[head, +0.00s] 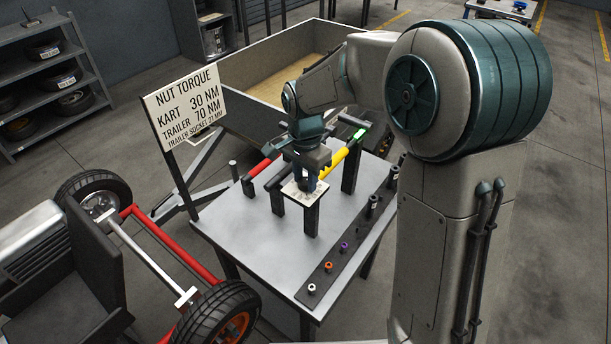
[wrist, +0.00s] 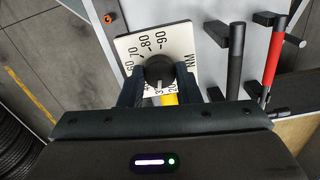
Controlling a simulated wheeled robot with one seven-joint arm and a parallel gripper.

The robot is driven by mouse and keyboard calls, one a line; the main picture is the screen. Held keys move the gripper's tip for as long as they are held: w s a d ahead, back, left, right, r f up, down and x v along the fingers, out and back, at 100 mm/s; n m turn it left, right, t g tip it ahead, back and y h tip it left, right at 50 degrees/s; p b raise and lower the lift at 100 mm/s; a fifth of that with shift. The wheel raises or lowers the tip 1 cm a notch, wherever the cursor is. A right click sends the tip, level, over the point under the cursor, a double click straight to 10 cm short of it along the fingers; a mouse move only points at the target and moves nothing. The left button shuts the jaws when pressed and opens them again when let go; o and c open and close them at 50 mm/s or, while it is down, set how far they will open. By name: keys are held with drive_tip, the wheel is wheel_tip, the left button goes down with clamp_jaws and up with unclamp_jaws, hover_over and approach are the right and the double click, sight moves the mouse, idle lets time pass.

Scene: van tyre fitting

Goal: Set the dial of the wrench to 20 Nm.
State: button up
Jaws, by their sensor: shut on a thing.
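The torque wrench has a yellow handle (head: 334,162), and a bit of yellow also shows below the dial in the wrist view (wrist: 170,99). Its white dial plate (wrist: 130,45) carries black numbers; 60, 70, 80, 90, NM and part of 20 and 30 are readable. A round black knob (wrist: 159,67) sits at the plate's middle. My gripper (wrist: 160,75) is shut on the knob, one finger on each side. In the head view my gripper (head: 308,178) is over the plate (head: 305,196). A small light mark shows on the knob's lower side, near the 30; the exact setting is unclear.
A red-handled wrench (head: 262,164) and a black one rest on posts beside the yellow one. A dark strip of sockets (head: 328,266) lies along the table (head: 232,234). A sign (head: 186,103) lists kart 30 NM, trailer 70 NM. A kart stands at left, a trailer behind.

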sight(305, 181)
drive_tip(key=shift+n+b, duration=0.5)
drive_tip(key=shift+n, duration=2.4)
drive_tip(key=o, duration=1)
wheel_tip(305, 181, up, 14)
drive_tip(key=shift+f+b, duration=0.1)
drive_tip(key=shift+b, duration=0.4)
